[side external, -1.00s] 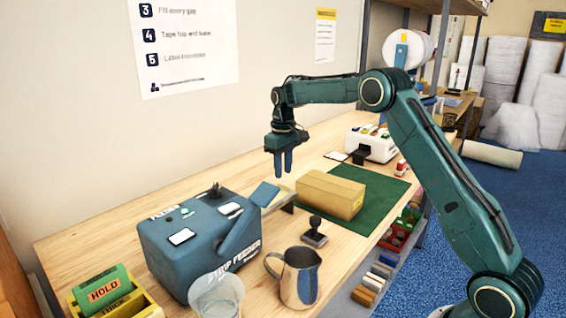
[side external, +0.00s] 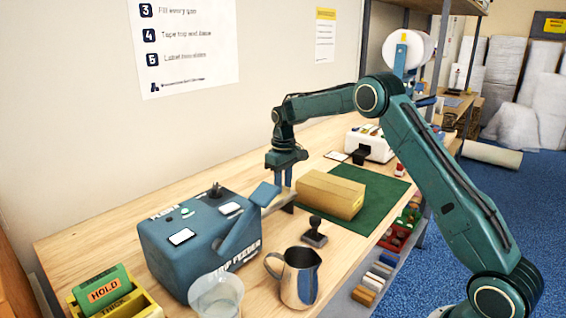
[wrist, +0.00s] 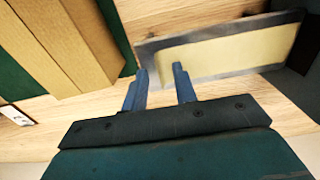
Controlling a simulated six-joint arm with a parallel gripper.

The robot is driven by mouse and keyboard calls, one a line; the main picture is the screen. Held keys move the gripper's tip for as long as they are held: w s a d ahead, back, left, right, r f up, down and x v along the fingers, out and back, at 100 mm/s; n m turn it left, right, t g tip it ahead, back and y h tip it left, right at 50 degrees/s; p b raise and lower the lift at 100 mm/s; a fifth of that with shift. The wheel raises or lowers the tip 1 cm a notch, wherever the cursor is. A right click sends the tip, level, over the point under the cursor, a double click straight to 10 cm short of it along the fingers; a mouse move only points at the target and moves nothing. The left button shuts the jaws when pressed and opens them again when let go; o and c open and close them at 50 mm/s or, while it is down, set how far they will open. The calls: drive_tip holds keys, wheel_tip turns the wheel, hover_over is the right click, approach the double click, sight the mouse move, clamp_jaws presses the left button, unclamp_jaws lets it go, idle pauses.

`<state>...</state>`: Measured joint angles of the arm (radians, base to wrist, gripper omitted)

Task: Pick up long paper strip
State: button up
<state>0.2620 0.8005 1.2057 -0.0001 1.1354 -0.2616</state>
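A pale yellow paper strip (wrist: 225,57) lies on a grey metal chute (wrist: 292,42) in the wrist view. In the side view the chute (side external: 275,204) comes out of the blue-grey strip feeder (side external: 180,262); the strip is hard to make out there behind my gripper. My gripper (side external: 282,183) is low over the chute, fingers pointing down.
A brown carton (side external: 330,193) on a green mat (side external: 378,203) stands close to the right of my gripper. A stamp (side external: 315,232), a metal jug (side external: 295,278) and a clear cup (side external: 217,297) stand in front.

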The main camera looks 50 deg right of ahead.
clamp_jaws()
drive_tip(key=shift+r, duration=0.2)
wheel_tip(320, 180, up, 20)
drive_tip(key=shift+f, duration=0.2)
idle(0.8)
drive_tip(key=shift+d, duration=0.15)
idle(0.6)
